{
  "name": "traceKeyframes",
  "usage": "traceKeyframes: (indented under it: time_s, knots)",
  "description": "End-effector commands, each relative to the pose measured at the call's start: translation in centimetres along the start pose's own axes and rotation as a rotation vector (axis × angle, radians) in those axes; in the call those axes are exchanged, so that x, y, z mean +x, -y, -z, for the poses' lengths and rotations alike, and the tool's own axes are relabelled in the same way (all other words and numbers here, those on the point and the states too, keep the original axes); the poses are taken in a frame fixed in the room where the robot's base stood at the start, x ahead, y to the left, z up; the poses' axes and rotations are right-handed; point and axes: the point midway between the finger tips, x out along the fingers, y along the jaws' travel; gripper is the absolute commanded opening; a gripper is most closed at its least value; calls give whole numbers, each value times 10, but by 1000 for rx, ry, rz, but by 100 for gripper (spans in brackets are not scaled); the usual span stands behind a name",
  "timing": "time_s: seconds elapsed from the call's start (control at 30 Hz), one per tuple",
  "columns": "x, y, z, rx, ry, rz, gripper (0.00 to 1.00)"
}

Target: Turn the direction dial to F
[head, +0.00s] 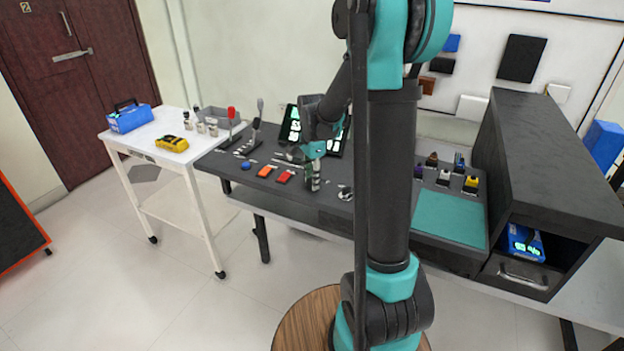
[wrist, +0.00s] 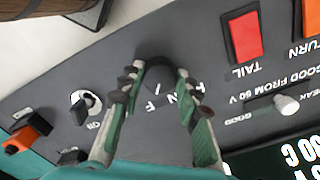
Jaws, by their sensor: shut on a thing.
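The direction dial (wrist: 157,72) is a dark round knob on the grey panel, in the middle of the wrist view. White letters beside it include an F (wrist: 150,105) and an N (wrist: 172,97), partly crowded by my fingers. My gripper (wrist: 158,80) has one green-and-dark finger on each side of the dial and is shut on it. Which letter the dial points to is hard to tell.
In the wrist view, a red TAIL switch (wrist: 244,37), a slider knob (wrist: 286,104) and a silver key-like knob (wrist: 85,103) sit around the dial. In the head view, red switches (head: 285,176), levers (head: 232,115) and a lit display (head: 290,125) share the bench (head: 225,160).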

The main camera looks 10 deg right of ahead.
Motion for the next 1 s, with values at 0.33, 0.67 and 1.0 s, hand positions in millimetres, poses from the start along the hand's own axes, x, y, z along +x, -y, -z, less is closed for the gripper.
traceKeyframes:
  time_s: [0.33,0.67,1.0]
  knots:
    - [0,0,0,137,0,0,4]
    - [0,0,0,160,0,1,4]
    - [0,0,0,158,0,1,50]
